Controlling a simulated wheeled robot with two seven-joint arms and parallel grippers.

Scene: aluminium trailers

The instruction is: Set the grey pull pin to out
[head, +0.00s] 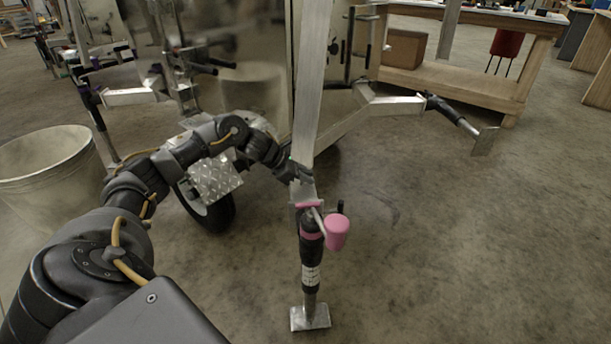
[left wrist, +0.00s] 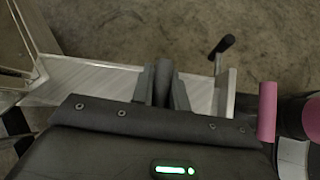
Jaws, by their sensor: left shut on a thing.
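My left gripper (head: 300,174) reaches in from the left to the metal bar just above the jack with pink parts (head: 311,250). In the left wrist view its fingers (left wrist: 163,90) are shut on a dark grey round piece, which I take to be the grey pull pin (left wrist: 164,74). In the head view the gripper hides the pin. I cannot tell how far out the pin stands. The aluminium bar (left wrist: 85,80) runs behind the fingers. My right gripper is in neither view.
The jack's pink crank knob (head: 337,232) sticks out just right of and below my gripper. A trailer wheel (head: 207,210) and a tread-plate fender (head: 215,178) are to the left, near a large bin (head: 45,165).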

